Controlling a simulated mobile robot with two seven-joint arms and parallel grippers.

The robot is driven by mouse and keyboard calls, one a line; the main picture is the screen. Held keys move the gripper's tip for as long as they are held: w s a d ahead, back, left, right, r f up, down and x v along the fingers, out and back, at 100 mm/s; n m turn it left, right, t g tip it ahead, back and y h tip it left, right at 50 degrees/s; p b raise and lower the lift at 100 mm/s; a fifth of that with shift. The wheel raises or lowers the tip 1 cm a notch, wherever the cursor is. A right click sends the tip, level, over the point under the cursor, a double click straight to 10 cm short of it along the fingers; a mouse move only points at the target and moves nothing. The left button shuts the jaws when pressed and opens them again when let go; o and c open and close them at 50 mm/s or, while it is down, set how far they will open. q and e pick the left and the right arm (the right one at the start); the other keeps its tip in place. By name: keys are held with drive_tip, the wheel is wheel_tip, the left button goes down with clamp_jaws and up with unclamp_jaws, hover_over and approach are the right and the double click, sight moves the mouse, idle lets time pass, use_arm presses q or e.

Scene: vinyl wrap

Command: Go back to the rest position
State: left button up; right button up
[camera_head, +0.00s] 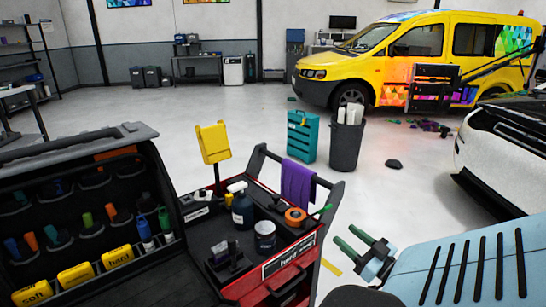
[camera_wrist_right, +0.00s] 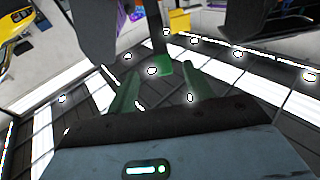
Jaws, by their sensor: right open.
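My right gripper (camera_head: 346,236) reaches in from the lower right, to the right of the tool cart and above the floor. Its two green-tipped fingers are apart, with nothing held between them. The fingers also show in the right wrist view (camera_wrist_right: 160,94), spread apart. A small green piece (camera_wrist_right: 165,65) shows beyond them there; I cannot tell what it belongs to. My light blue right arm fills the lower right of the head view. My left gripper is not in view.
The tool cart (camera_head: 283,262) stands left of the right gripper, carrying bottles, an orange tape roll (camera_head: 295,216) and a purple cloth (camera_head: 297,182). A black bin (camera_head: 346,148) and teal case (camera_head: 301,138) stand behind. A white car (camera_head: 505,155) is at right; floor between is mostly clear.

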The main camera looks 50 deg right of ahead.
drive_tip(key=s+a+f+n+g+y+p, duration=0.1)
drive_tip(key=s+a+f+g+p, duration=0.15)
drive_tip(key=a+f, duration=0.5)
drive_tip(key=s+a+f+g+y+p, duration=0.15)
drive_tip(key=a+f+g, duration=0.25)
drive_tip(key=a+f, duration=0.4)
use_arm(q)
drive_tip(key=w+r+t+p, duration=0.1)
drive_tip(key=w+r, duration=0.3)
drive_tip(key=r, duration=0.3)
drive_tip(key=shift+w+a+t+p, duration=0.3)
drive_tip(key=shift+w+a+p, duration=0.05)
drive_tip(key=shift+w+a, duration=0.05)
use_arm(e)
drive_tip(key=s+a+f+n+g+y, duration=0.1)
drive_tip(key=s+a, duration=0.3)
drive_tip(key=a, duration=0.7)
drive_tip(key=s+a+f+n+g+y, duration=0.2)
drive_tip(key=s+a+f+g, duration=0.1)
drive_tip(key=a, duration=0.8)
drive_tip(key=shift+s+a, duration=0.3)
drive_tip(key=shift+s, duration=0.55)
drive_tip(key=shift+f, duration=0.1)
